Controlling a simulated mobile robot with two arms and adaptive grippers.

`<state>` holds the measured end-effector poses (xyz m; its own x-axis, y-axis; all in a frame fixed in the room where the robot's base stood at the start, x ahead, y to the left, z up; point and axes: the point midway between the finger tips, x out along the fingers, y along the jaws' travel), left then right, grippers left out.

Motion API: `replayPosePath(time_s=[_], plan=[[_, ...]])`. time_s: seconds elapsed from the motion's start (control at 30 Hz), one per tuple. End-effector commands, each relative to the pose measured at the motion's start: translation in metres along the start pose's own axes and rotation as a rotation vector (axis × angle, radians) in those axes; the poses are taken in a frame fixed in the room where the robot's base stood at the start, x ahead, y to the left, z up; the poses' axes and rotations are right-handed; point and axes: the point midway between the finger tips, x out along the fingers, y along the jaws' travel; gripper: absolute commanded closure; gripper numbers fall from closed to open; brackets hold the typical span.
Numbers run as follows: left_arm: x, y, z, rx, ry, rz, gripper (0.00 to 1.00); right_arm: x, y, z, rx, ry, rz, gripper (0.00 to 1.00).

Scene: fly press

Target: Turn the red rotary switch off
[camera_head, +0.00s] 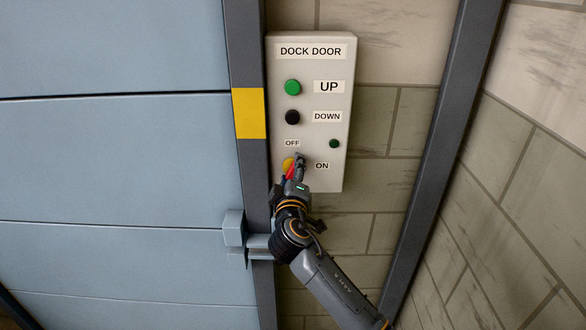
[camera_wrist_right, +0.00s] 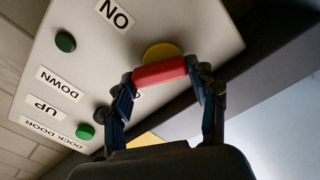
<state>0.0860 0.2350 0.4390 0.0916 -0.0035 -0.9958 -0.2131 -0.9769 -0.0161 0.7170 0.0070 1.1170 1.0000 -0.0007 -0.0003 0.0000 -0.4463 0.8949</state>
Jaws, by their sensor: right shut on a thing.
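The red rotary switch (camera_head: 290,173) sits on a yellow round base (camera_head: 287,162) low on the grey control box, below the OFF label (camera_head: 292,143) and left of the ON label (camera_head: 322,166). My right gripper (camera_head: 298,164) is at the switch and covers part of it. In the right wrist view, the red handle (camera_wrist_right: 160,72) lies between the two fingertips of my right gripper (camera_wrist_right: 162,75), which is shut on it. The yellow base (camera_wrist_right: 162,52) shows behind the handle. I cannot tell exactly which label the handle points to. My left gripper is not in view.
The box (camera_head: 343,70) also bears a green UP button (camera_head: 292,87), a black DOWN button (camera_head: 292,117) and a small dark green lamp (camera_head: 334,143). A dark post (camera_head: 249,60) and the blue door (camera_head: 110,160) stand left. A bracket (camera_head: 235,229) juts out below.

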Motion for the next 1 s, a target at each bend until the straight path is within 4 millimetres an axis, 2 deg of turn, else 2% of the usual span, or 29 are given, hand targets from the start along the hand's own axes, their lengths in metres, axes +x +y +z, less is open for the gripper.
replayPosePath(time_s=[0.2,0.5,1.0], plan=[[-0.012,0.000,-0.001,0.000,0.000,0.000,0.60,0.000,0.001,-0.003,-0.192,0.001,0.000,0.73],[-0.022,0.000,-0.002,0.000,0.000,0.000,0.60,0.000,0.000,-0.004,-0.382,0.002,0.002,0.73],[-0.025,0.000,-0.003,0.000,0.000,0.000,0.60,0.000,-0.002,-0.004,-0.480,0.003,0.001,0.73]])
